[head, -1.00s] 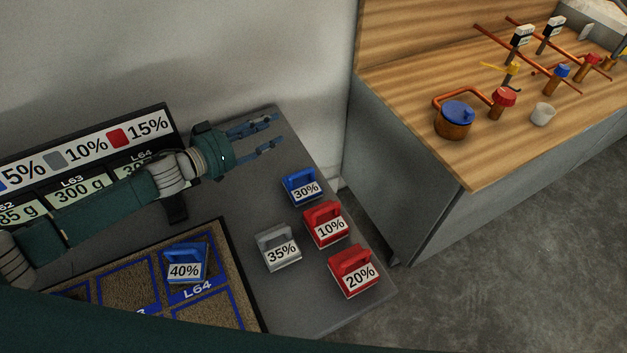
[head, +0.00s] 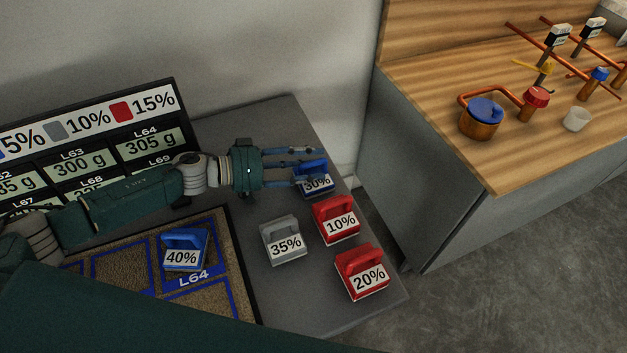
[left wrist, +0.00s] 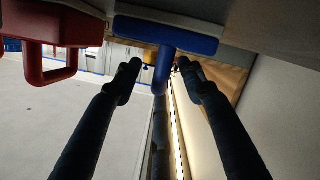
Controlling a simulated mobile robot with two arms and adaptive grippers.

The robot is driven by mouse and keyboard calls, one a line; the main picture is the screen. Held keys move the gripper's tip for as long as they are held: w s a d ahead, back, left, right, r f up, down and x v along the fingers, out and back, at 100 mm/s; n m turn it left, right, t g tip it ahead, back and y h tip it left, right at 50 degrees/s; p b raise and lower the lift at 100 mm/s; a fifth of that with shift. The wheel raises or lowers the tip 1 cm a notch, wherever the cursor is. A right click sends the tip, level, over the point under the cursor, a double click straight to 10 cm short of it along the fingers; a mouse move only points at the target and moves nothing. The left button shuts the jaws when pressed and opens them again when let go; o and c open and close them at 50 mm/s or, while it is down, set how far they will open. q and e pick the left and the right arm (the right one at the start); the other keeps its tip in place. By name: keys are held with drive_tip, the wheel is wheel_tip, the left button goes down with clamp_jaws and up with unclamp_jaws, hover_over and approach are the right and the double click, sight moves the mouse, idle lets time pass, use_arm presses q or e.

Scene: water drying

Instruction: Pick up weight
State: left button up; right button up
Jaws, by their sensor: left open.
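The blue weight labelled 30% (head: 317,185) stands on the grey table, partly covered by my left gripper (head: 319,165) in the head view. The gripper is open and empty, with its fingers pointing right across the top of this weight. In the left wrist view the blue weight (left wrist: 170,36) appears upside down ahead, and its handle lines up between the two fingertips (left wrist: 160,70). I cannot tell whether the fingers touch it. Red weights of 10% (head: 336,221) and 20% (head: 362,272), and a grey 35% weight (head: 284,240), stand nearby. My right gripper is not in view.
A blue 40% weight (head: 184,249) sits on the brown mat (head: 246,295) with blue-outlined squares. A sign board (head: 95,120) stands behind at the left. A wooden counter (head: 470,165) with copper pipes is at the right. The red 10% weight (left wrist: 55,25) hangs close in the left wrist view.

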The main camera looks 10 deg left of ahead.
use_arm(q)
drive_tip(key=shift+w+d+f, duration=0.1)
drive_tip(key=shift+w+d, duration=0.15)
drive_tip(key=shift+d, duration=0.1)
drive_tip(key=shift+c, duration=0.5)
drive_tip(key=shift+s, duration=0.1)
drive_tip(key=c, duration=0.9)
clamp_jaws()
